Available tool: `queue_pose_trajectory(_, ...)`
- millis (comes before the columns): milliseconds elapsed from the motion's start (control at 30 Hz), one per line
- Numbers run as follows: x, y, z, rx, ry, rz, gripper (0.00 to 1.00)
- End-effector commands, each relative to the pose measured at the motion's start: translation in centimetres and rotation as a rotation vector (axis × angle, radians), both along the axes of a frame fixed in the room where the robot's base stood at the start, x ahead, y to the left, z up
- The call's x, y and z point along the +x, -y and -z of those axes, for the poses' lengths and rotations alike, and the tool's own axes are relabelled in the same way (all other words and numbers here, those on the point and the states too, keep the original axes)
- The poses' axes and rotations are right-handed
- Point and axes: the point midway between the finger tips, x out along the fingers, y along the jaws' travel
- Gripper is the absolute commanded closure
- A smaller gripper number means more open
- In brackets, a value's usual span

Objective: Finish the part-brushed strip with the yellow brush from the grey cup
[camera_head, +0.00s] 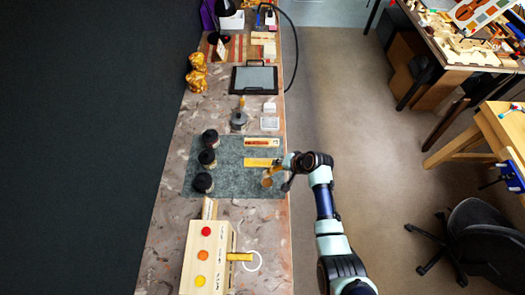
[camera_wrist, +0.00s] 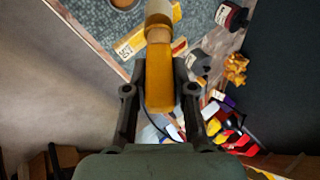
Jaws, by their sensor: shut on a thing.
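My gripper (camera_wrist: 160,90) is shut on a yellow-orange brush handle (camera_wrist: 160,75), with a pale, blunt end pointing away at the top of the wrist view. In the head view my gripper (camera_head: 284,172) is over the right edge of the grey-green mat. A yellow strip (camera_head: 262,162) with a pale end lies on the mat just left of my gripper; a labelled strip (camera_wrist: 130,43) shows beside the brush in the wrist view. The grey cup (camera_head: 238,119) stands beyond the mat with an orange handle above it. Brush contact with the strip cannot be told.
A red-and-cream strip (camera_head: 262,143) lies beyond the yellow one. Several dark-lidded jars, such as this one (camera_head: 207,158), line the mat's left side. A wooden box (camera_head: 206,262) with coloured dots stands in front. A dark tablet (camera_head: 254,79) and gold figure (camera_head: 196,74) are farther back.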

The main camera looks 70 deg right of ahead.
Motion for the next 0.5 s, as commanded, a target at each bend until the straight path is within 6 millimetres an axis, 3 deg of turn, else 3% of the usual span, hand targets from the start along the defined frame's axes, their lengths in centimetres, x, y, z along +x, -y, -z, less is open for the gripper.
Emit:
queue_pose_trajectory(267,0.0,0.0,0.6,0.001,0.002,0.0,1.0)
queue_pose_trajectory(500,0.0,0.0,3.1,0.001,0.002,-0.001,1.0)
